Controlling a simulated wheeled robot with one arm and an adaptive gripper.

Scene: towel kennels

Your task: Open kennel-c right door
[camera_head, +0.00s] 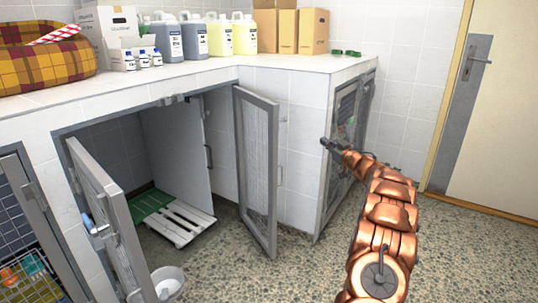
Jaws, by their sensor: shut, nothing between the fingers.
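No kennel shows a readable letter. A kennel on the right side wall has barred doors (345,118) that look shut, seen at a steep angle. My copper arm reaches up in front of this kennel and hides part of it. My gripper (325,143) is small and dark at the arm's end, shut and empty, in front of the near edge of that door in the picture. I cannot tell whether it touches the door. The middle kennel stands open, with its left door (110,215) and right mesh door (257,165) swung outward.
A white and green slatted pallet (180,222) lies inside the middle kennel; a white bucket (168,284) stands at its front. Another barred kennel (28,225) is at far left. Jugs (205,38) and cardboard boxes (300,30) stand on the counter. Speckled floor (470,255) at right is clear.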

